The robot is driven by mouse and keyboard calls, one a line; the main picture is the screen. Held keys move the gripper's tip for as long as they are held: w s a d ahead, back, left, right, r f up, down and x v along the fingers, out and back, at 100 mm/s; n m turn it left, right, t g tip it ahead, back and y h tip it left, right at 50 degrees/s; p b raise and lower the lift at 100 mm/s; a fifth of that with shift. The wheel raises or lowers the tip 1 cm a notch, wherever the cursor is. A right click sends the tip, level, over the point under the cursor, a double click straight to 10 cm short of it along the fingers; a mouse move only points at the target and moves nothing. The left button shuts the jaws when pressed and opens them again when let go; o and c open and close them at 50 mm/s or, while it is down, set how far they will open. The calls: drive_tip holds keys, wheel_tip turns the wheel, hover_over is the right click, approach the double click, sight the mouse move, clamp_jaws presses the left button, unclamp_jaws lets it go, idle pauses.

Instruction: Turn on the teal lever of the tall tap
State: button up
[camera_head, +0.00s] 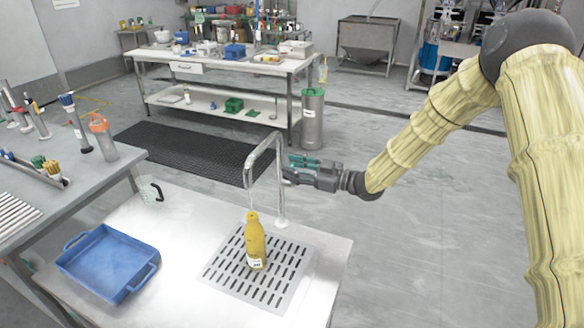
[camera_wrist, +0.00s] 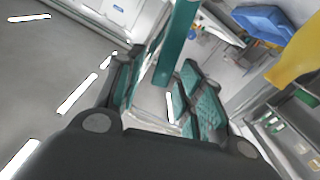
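The tall chrome tap (camera_head: 279,185) stands at the back edge of the steel sink top, its spout bent over toward the yellow bottle (camera_head: 255,242). The bottle stands upright on the slotted drain and also shows at the upper right of the wrist view (camera_wrist: 297,52). My gripper (camera_head: 292,167) is just right of the tap's upright. In the wrist view the teal lever (camera_wrist: 177,42) reaches down from the top edge between my gripper's fingers (camera_wrist: 160,92). The fingers, with green pads, are apart; contact with the lever is unclear. In the head view, fingers and lever overlap.
A blue tray (camera_head: 108,262) lies left of the slotted drain plate (camera_head: 221,271). A clear jug with a black handle (camera_head: 152,190) stands behind it. A grey bench (camera_head: 75,165) with tools is at the left. Open floor lies right of the sink top.

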drive_tip(key=v, duration=1.1)
drive_tip(key=shift+d, duration=0.15)
drive_tip(key=shift+r, duration=0.1)
